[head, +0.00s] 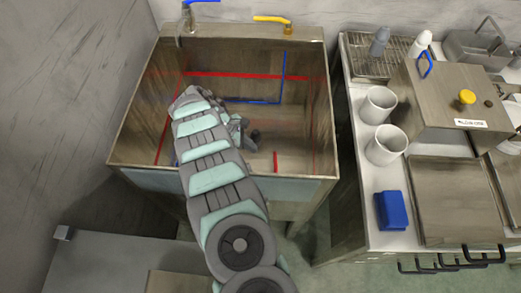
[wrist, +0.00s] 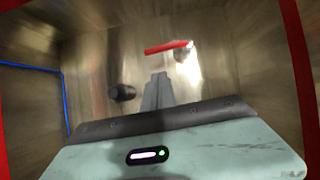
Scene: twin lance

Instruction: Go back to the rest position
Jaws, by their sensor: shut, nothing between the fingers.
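My arm reaches over the front edge of a deep metal sink (head: 258,50) in the head view. My gripper (head: 254,138) is inside the basin and points to the right. In the wrist view my gripper (wrist: 158,80) shows its fingers together with nothing between them. Metal basin walls surround it. A dark round thing (wrist: 122,92) lies to the left of the fingers; I cannot tell what it is. A red bar (wrist: 168,47) shows beyond the fingertips.
Red and blue lines run along the basin walls. A tap with a yellow lever (head: 272,20) and one with a blue lever (head: 188,14) stand behind. On the right counter are two white mugs (head: 378,105), a blue block (head: 391,210) and a metal box (head: 455,95).

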